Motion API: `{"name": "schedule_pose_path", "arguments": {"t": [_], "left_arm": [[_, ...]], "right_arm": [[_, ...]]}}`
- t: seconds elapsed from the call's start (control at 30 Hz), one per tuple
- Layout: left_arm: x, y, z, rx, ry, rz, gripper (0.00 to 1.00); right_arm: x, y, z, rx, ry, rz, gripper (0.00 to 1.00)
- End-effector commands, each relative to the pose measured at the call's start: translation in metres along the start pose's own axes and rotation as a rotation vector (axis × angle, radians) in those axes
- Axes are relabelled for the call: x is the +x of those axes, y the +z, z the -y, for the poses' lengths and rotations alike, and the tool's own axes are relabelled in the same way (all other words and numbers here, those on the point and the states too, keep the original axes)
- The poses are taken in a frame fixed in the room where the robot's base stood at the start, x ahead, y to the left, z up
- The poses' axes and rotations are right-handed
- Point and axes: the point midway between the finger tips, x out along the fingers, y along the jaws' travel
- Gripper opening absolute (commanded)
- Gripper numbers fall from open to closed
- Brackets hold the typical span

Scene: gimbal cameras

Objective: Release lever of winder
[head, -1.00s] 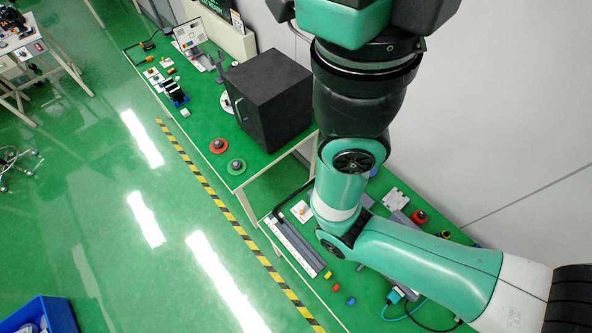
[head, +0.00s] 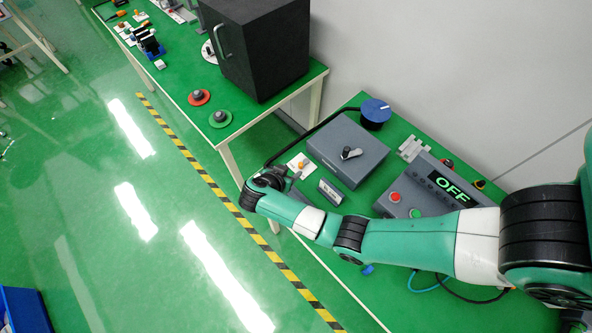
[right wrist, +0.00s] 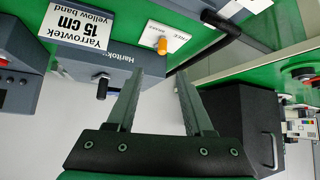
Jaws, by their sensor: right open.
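A grey box (head: 347,150) stands on the green bench, with a short dark lever with a pale part (head: 350,153) on its top. I take this to be the winder, but cannot be sure. A blue round drum (head: 376,112) is behind it. A white plate with an orange knob (head: 301,165) lies left of the box; the orange knob also shows in the right wrist view (right wrist: 162,45). My right gripper (head: 284,180) is beside the plate, partly hidden by my wrist. In the right wrist view (right wrist: 160,75) its fingers are apart and empty. My left gripper is not seen.
A black cabinet (head: 255,45) stands on the adjoining bench. A black curved bar (head: 318,130) runs behind the plate.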

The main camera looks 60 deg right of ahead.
Motion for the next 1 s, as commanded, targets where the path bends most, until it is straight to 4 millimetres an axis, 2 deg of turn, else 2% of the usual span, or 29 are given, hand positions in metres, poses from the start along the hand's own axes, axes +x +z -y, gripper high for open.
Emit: {"name": "schedule_pose_path", "arguments": {"t": [0.03, 0.27, 0.37, 0.7, 0.83, 1.0], "left_arm": [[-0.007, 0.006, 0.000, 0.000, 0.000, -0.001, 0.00], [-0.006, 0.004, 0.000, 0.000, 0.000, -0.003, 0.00], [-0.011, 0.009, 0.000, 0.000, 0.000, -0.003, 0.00], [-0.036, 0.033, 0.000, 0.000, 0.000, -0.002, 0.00], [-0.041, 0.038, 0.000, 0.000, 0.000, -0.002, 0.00], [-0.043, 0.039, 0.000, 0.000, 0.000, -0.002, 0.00]], "right_arm": [[0.007, 0.006, 0.000, 0.001, 0.000, -0.001, 0.52], [0.009, 0.003, 0.001, 0.005, -0.003, -0.002, 0.52], [0.022, 0.004, 0.000, 0.005, 0.000, -0.002, 0.52], [0.097, 0.005, 0.001, 0.007, -0.001, -0.002, 0.52], [0.114, 0.004, 0.002, 0.007, -0.004, -0.003, 0.52], [0.120, 0.002, 0.002, 0.006, -0.005, -0.003, 0.52]]}}
